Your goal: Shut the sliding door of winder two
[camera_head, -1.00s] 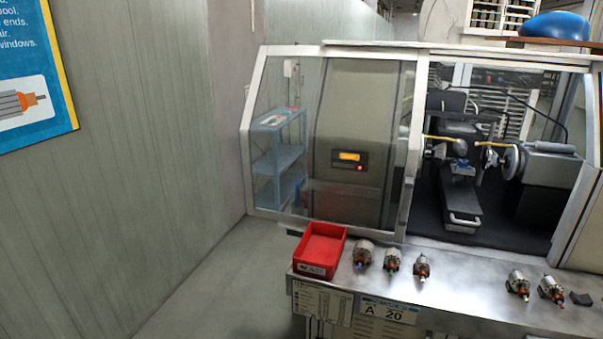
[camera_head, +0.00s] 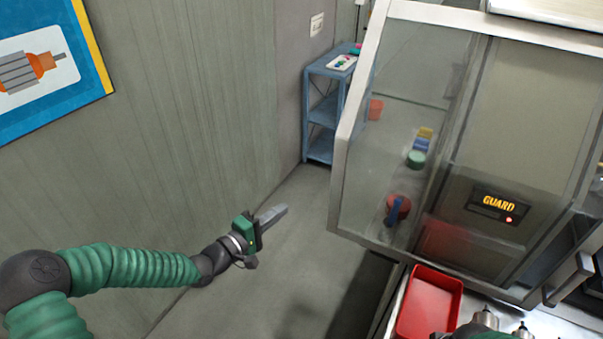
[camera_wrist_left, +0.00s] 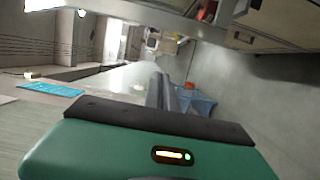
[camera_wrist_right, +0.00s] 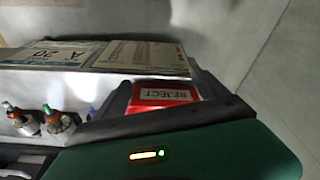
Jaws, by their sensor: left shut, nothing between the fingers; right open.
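The winder (camera_head: 362,105) stands at the right in the head view, a glazed enclosure with a pale metal frame. A lit GUARD display with a red lamp (camera_head: 497,205) shows on a beige panel behind glass. A grey upright handle (camera_head: 572,278) stands at the right edge of the glazed part; I take it for the sliding door's. How far the door stands open is cut off. My left gripper (camera_head: 275,214) is shut and empty over the floor, left of the winder and apart from it; it also shows in the left wrist view (camera_wrist_left: 163,93). My right gripper (camera_wrist_right: 160,90) is open.
A red bin (camera_head: 432,300), marked REJECT in the right wrist view, sits on the bench below the winder, beside several armatures (camera_wrist_right: 45,120). A blue shelf (camera_head: 322,110) stands by the grey wall at the back. The floor between wall and bench is clear.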

